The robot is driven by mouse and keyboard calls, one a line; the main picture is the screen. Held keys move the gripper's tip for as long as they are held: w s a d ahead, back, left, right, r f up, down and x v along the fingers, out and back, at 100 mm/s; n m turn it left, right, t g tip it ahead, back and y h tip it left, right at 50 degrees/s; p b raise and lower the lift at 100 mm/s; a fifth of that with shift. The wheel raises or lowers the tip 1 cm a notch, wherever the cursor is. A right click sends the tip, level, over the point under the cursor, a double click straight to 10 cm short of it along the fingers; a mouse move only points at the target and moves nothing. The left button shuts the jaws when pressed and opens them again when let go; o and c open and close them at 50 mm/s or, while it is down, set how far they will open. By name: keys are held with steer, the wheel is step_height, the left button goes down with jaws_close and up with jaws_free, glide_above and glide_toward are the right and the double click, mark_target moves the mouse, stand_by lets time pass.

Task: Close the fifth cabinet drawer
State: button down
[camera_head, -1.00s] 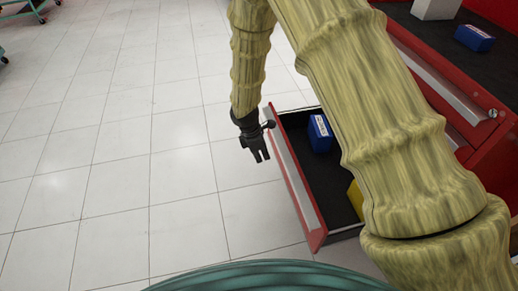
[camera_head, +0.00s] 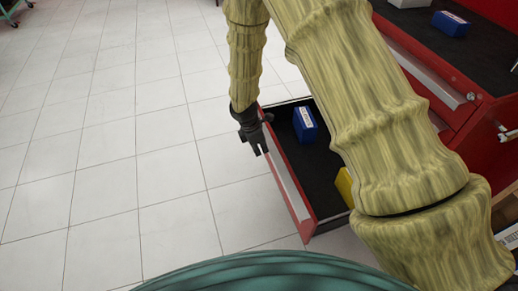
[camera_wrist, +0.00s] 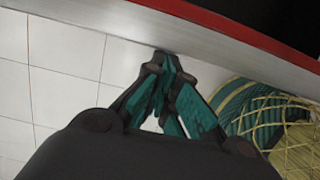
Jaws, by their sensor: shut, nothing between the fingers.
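The red cabinet drawer (camera_head: 290,192) is pulled out, with its pale-trimmed front facing left. Inside it a blue box (camera_head: 304,124) and a yellow thing (camera_head: 344,186) lie on a dark liner. My arm hides part of the drawer and cabinet. My gripper (camera_head: 260,150) is at the outer side of the drawer front, near its far end. In the wrist view my gripper (camera_wrist: 164,62) is shut and empty, its tips close to the drawer's pale front edge (camera_wrist: 220,45). I cannot tell whether they touch.
The red cabinet (camera_head: 485,125) stands at the right, with another blue box (camera_head: 450,24) on its dark top surface. White tiled floor (camera_head: 110,150) to the left is clear. A teal cart (camera_head: 10,8) is at the far upper left.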

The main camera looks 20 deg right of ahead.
steer(key=w+d+p, duration=0.1)
steer(key=d+p, duration=0.7)
steer(key=d, duration=2.4)
steer(key=shift+p, duration=0.3)
steer(key=a+r, duration=0.6)
steer(key=r, duration=0.3)
steer(key=w+b, duration=0.6)
steer(key=b, duration=0.2)
steer(key=d+f, duration=0.6)
steer(key=f, duration=0.3)
steer(key=shift+w+f, duration=0.2)
